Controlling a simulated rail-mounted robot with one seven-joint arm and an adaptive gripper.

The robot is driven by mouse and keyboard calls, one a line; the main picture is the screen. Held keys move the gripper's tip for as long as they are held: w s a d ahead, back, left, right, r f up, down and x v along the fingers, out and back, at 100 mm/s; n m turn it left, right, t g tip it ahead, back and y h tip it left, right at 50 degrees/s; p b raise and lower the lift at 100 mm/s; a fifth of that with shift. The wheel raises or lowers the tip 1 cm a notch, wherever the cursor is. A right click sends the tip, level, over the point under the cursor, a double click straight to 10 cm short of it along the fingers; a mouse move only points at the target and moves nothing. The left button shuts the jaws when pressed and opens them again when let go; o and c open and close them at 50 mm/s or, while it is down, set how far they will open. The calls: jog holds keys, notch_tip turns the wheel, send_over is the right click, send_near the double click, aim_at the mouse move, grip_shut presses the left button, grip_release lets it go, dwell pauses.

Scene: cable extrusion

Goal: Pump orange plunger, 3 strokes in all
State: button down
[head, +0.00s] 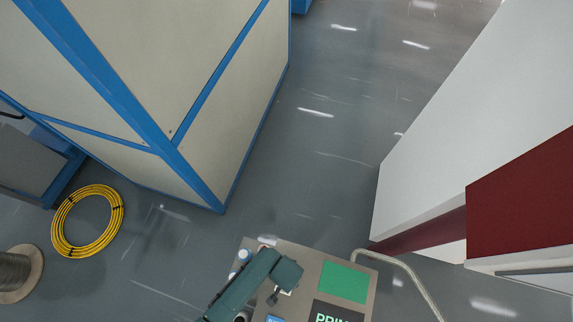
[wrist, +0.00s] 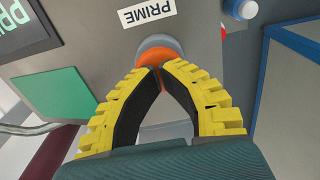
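The orange plunger (wrist: 158,53) shows in the wrist view as a rounded knob in a grey collar, below a white label reading PRIME (wrist: 147,12). My gripper (wrist: 157,69) has yellow ribbed fingers with black inner pads. Its fingertips are together in front of the plunger and overlap its lower part. Whether they touch it I cannot tell. No object shows between the fingers. In the head view my teal arm reaches over the console panel (head: 312,261), and the plunger is hidden there.
The panel also carries a green plate (head: 344,282), a dark screen (wrist: 28,28) and a white-and-blue knob (wrist: 240,9). A bent pale rail (head: 405,268) runs beside it. A yellow cable coil (head: 87,221) and a cable spool (head: 18,273) lie left.

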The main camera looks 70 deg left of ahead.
dwell(0.3)
notch_tip(320, 180, up, 5)
jog(key=p, duration=0.6)
jog(key=shift+r, duration=0.2)
jog(key=shift+f, duration=0.1)
dwell(0.4)
jog(key=shift+f+b, duration=2.25)
jog(key=shift+f, duration=0.55)
jog(key=shift+r, duration=0.15)
jog(key=shift+r+p, duration=2.65)
jog(key=shift+p, duration=0.2)
